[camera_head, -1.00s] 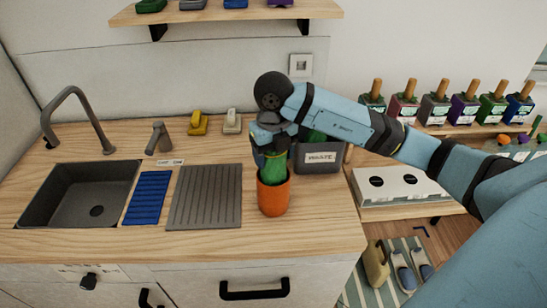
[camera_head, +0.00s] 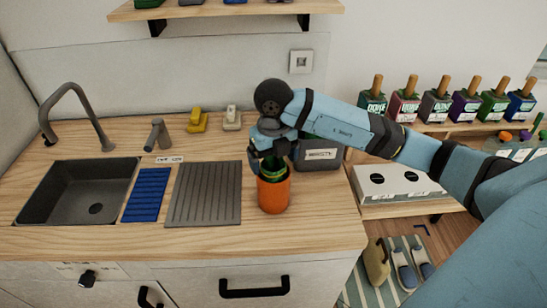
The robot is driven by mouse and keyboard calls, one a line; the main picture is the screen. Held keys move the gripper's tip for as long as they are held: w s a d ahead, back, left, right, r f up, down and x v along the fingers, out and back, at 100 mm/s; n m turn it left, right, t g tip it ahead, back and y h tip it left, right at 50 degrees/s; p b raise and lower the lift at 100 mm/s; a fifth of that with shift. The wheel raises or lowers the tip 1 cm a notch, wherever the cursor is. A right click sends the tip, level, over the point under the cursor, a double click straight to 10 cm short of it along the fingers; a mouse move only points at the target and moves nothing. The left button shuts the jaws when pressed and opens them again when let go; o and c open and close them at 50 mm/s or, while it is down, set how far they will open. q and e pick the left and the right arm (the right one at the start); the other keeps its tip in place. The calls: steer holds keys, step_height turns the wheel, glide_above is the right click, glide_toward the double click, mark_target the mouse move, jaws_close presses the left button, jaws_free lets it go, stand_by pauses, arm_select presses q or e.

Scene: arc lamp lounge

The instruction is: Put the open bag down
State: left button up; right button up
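My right gripper (camera_head: 271,165) points down over the counter with its fingers around the top of a green item (camera_head: 272,172). The green item sits mostly inside an orange pot (camera_head: 274,195), and only its upper part shows. The pot stands upright on the wooden counter near its front right edge. I cannot make out a clear open bag; the green item's shape is mostly hidden by the gripper and the pot. My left gripper is not in view.
A dark labelled bin (camera_head: 319,155) stands just behind the pot. A ribbed drain board (camera_head: 205,195), a blue mat (camera_head: 147,195) and a sink (camera_head: 78,192) lie to the left. A white two-hole box (camera_head: 397,181) is to the right. Bare counter lies right of the pot.

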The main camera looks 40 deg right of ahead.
steer(key=shift+r, duration=0.1)
arm_select(q)
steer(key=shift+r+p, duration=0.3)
steer(key=shift+p, duration=0.2)
arm_select(e)
step_height(320, 180, up, 13)
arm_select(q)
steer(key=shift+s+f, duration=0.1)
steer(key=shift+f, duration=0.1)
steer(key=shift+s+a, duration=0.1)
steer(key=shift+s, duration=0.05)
arm_select(e)
steer(key=shift+s, duration=0.1)
